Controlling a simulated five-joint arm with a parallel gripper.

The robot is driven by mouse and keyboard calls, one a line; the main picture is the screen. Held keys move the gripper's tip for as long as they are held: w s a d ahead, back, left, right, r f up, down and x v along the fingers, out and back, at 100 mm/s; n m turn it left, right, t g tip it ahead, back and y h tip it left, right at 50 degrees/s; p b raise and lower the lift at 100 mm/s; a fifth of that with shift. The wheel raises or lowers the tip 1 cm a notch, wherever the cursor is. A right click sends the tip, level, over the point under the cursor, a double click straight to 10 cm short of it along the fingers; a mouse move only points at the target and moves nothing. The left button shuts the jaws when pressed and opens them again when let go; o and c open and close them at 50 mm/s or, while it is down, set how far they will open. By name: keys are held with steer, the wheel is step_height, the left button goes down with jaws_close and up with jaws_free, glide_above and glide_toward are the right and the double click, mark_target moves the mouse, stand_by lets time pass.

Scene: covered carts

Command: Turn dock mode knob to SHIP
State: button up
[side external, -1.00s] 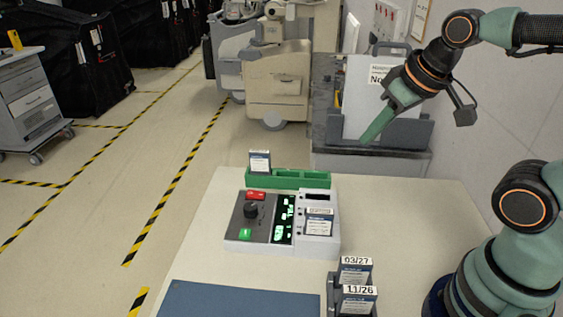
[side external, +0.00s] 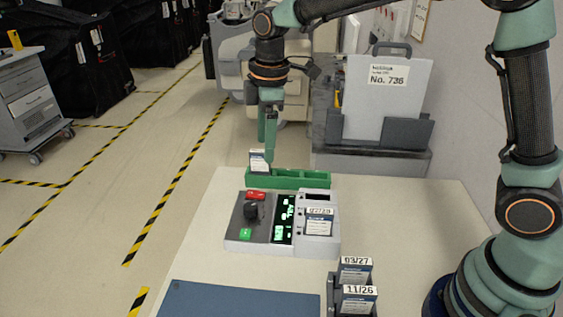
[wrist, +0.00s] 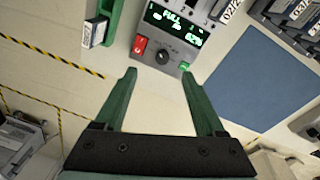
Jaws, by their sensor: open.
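The dock (side external: 262,236) is a grey box on the table with a round black knob (side external: 251,211) at its left. In the wrist view the knob (wrist: 162,57) lies just past the fingertips, roughly between them. Its pointer direction is too small to read. A red button (side external: 255,195) and a green button (side external: 245,233) flank it. A lit display (wrist: 172,33) reads FULL. My gripper (wrist: 159,75) has its two green fingers apart, with nothing between them. In the side view my gripper (side external: 270,158) points down, above and behind the dock, apart from it.
A green tray (side external: 300,179) behind the dock holds a labelled pack (side external: 259,162) at its left end. Another pack (side external: 319,222) sits in the dock. A rack with packs (side external: 356,284) and a blue mat (side external: 240,300) are nearer the front.

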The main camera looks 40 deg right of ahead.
mark_target(251, 206)
steer(key=a+f+n, duration=0.1)
steer(key=f, duration=0.4)
steer(key=w+a+f+n, duration=0.1)
steer(key=f, duration=0.5)
steer(key=w+a+f+g, duration=0.1)
steer(key=f, duration=0.4)
steer(key=shift+a+f+n, duration=0.2)
steer(key=shift+n, duration=0.2)
jaws_close()
